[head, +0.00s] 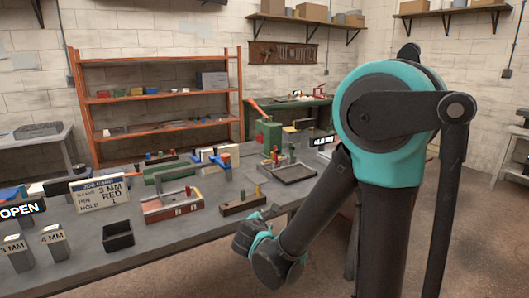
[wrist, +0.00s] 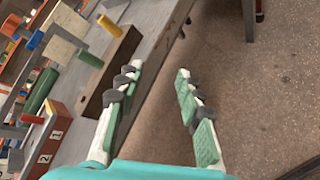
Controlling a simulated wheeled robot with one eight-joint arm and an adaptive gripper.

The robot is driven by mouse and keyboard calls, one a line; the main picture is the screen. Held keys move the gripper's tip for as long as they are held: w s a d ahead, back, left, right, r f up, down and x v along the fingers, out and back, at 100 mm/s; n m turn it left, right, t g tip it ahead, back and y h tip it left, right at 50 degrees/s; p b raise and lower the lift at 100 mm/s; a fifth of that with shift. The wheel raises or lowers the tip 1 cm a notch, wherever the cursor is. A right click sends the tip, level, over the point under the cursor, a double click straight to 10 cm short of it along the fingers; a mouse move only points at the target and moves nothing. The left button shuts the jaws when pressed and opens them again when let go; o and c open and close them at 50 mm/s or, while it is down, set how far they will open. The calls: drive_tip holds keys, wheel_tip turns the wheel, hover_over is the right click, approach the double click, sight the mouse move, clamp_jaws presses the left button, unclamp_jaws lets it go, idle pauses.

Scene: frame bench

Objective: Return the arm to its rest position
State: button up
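My gripper (wrist: 157,82) is open in the wrist view, with its two jointed teal-and-grey fingers apart and nothing between them. Bare floor shows beyond the gap. In the head view my gripper (head: 257,226) is small and partly hidden by my own arm, beside the front edge of the bench (head: 152,262). My arm is bent, with the elbow high and the forearm reaching down and left.
The bench holds a red fixture marked 1 and 2 (head: 172,206), a wooden peg block (head: 242,204), a black bin (head: 118,235), a job card (head: 98,192) and a grey tray (head: 288,173). Orange shelving (head: 160,95) stands behind. Open floor (head: 465,235) lies at the right.

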drive_tip(key=s+d+f+m+g+h, duration=0.1)
drive_tip(key=s+d+f+m+g, duration=0.15)
drive_tip(key=d+m, duration=0.5)
drive_tip(key=s+d+f+m+g+y, duration=0.1)
drive_tip(key=s+d+f+m+g, duration=0.2)
drive_tip(key=s+d+m, duration=0.3)
drive_tip(key=s+d+f+m+g+y, duration=0.2)
drive_tip(key=s+d+m, duration=0.3)
drive_tip(key=s+m, duration=0.4)
drive_tip(key=shift+s+d+f+m+g, duration=0.15)
drive_tip(key=shift+d+f+m+g, duration=0.3)
drive_tip(key=shift+f+m, duration=0.4)
